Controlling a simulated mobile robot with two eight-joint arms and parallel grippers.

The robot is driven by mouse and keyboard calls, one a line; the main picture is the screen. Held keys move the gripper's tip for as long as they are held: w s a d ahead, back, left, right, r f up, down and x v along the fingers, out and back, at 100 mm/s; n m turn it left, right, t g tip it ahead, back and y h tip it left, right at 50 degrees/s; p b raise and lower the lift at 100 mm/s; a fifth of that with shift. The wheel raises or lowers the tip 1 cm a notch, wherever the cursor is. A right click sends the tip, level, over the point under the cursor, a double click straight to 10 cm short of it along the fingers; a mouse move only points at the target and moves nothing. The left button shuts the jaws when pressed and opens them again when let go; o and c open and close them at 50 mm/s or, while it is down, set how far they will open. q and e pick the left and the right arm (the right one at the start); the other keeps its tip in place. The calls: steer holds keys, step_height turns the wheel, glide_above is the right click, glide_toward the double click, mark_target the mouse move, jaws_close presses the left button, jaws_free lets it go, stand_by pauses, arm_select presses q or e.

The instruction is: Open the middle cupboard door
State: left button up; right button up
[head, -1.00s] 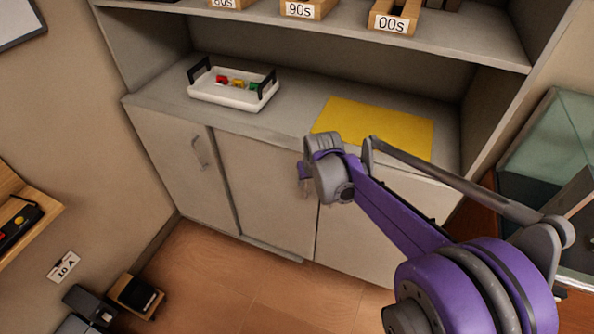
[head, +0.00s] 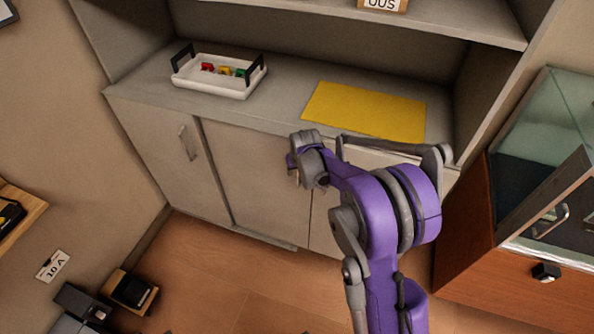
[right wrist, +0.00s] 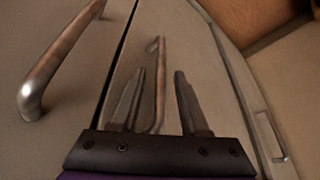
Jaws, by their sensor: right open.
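The middle cupboard door (head: 255,180) is a plain beige panel, shut, below the counter. Its bar handle shows in the right wrist view (right wrist: 159,85), near the seam with the neighbouring door. In the head view my right gripper (head: 293,175) is at the upper right part of this door and largely hides the handle. In the right wrist view my gripper (right wrist: 160,88) is open, and the handle appears between its two fingers. I cannot tell whether either finger touches it. My left gripper is out of view.
The left door (head: 165,150) is shut, with its own handle (head: 187,143). Another large handle (right wrist: 58,62) is close beside my right gripper. A white tray (head: 218,88) and a yellow sheet (head: 365,110) lie on the counter. A glass-topped case (head: 530,190) stands right; floor (head: 220,280) in front is clear.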

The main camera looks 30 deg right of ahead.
jaws_close()
stand_by(1.5)
